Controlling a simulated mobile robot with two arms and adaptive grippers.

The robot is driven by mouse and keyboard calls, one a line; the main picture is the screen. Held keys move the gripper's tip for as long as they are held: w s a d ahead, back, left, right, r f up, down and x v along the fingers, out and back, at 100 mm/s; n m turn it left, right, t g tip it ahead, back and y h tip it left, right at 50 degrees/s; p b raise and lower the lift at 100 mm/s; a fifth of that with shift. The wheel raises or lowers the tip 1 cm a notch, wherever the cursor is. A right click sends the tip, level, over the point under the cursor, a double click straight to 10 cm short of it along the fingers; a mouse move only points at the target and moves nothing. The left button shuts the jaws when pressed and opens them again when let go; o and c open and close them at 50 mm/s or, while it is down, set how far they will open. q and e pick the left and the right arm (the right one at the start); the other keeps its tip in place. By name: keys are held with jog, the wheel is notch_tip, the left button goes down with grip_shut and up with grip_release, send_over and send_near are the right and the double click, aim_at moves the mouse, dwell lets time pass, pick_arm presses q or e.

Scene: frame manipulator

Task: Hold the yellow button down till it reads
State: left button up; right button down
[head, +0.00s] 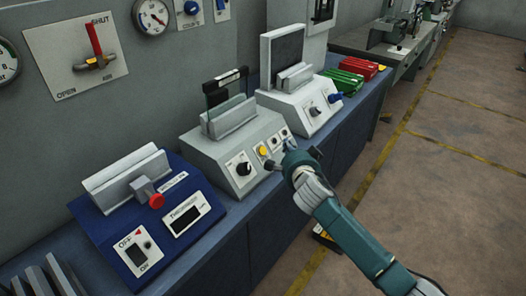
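The yellow button (263,150) is on the sloped front of a grey machine (228,150) in the middle of the head view, right of a black knob (243,168). The machine holds an upright dark-framed glass plate (225,90) in its slot. My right gripper (272,164) reaches in from the lower right. Its tip is just below and right of the yellow button, very close to the panel. I cannot tell whether it touches the panel. Its fingers are too small and dark to tell open from shut. No reading is legible on this machine. My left gripper is not in view.
A blue machine (90,215) with a red knob and switch stands at the left. A white machine (292,104) with a dark screen stands behind. Green (341,82) and red (360,68) items lie farther along the bench. Open floor (440,190) is at right.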

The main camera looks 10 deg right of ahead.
aim_at(263, 151)
jog(key=shift+w+a+f+b, duration=0.7)
jog(key=shift+w+f+b, duration=0.25)
jog(key=shift+b, duration=0.2)
jog(key=shift+w+a+f+b, duration=0.8)
jog(key=shift+w+b, duration=0.1)
jog(key=shift+b, duration=0.3)
jog(key=shift+w+a+f+b, duration=0.65)
jog(key=shift+w+f+b, duration=0.3)
jog(key=shift+b, duration=0.2)
jog(key=shift+w+a+f+b, duration=0.15)
jog(key=shift+f+b, duration=0.05)
jog(key=shift+b, duration=0.35)
jog(key=shift+w, duration=0.1)
